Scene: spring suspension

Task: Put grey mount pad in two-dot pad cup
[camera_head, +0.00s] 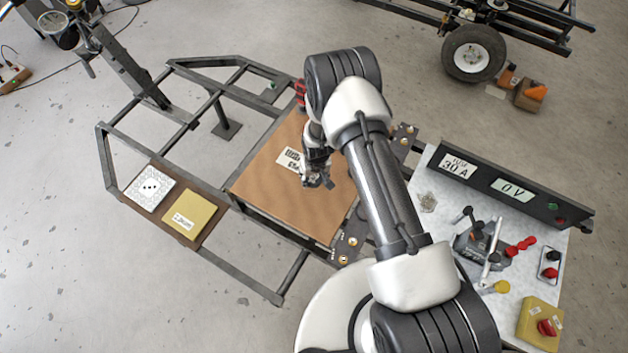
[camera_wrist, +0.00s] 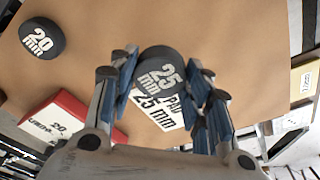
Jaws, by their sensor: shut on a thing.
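A dark grey round pad marked 25 mm (camera_wrist: 163,72) is between the fingers of my gripper (camera_wrist: 163,82) in the wrist view, and my gripper is shut on it. A printed card reading PAD 25 mm (camera_wrist: 160,108) lies on the brown board below it. Another dark round pad marked 20 mm (camera_wrist: 42,38) sits on the board at upper left. In the head view my gripper (camera_head: 318,180) is over the brown board (camera_head: 275,185); the pad is hard to make out there. A white square plate with black dots (camera_head: 150,187) lies at left; I see no cup clearly marked with two dots.
A yellow labelled block (camera_head: 190,215) is beside the dotted plate. A red box (camera_wrist: 75,128) is at lower left of the wrist view. A dark metal frame (camera_head: 120,160) surrounds the board. A white bench (camera_head: 440,195) with a clamp and a meter panel stands at right.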

